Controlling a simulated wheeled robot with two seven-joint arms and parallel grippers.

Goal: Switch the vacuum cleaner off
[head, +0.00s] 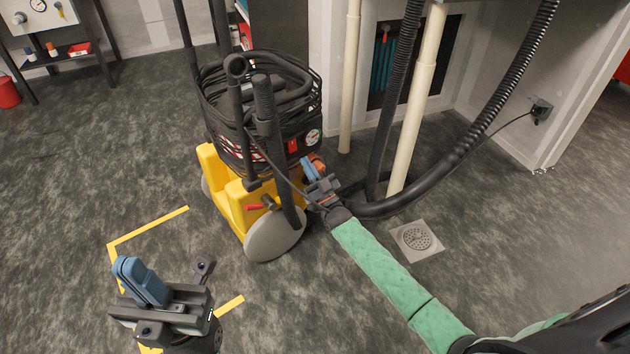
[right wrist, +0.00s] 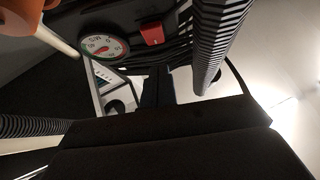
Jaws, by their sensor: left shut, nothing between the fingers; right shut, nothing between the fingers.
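The vacuum cleaner (head: 235,200) has a yellow base, grey wheels and a dark body wrapped in black hose or cable. A red switch (head: 292,146) sits on its body beside a round white gauge (head: 313,136). The red switch (right wrist: 152,34) and the gauge (right wrist: 103,46) also show in the right wrist view; I cannot read the switch's position. My right gripper (head: 308,168) is shut and empty, with its blue fingers close below the switch and gauge. I cannot tell whether it touches the body. My left gripper (head: 138,280) is shut and empty over the floor at lower left.
A thick black hose (head: 440,185) runs from near the vacuum up to the right. Cream pipes (head: 415,100) stand beside it. A black plug (head: 541,110) is in the wall. A floor drain (head: 417,239) lies right of the vacuum. The floor at left is mostly clear.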

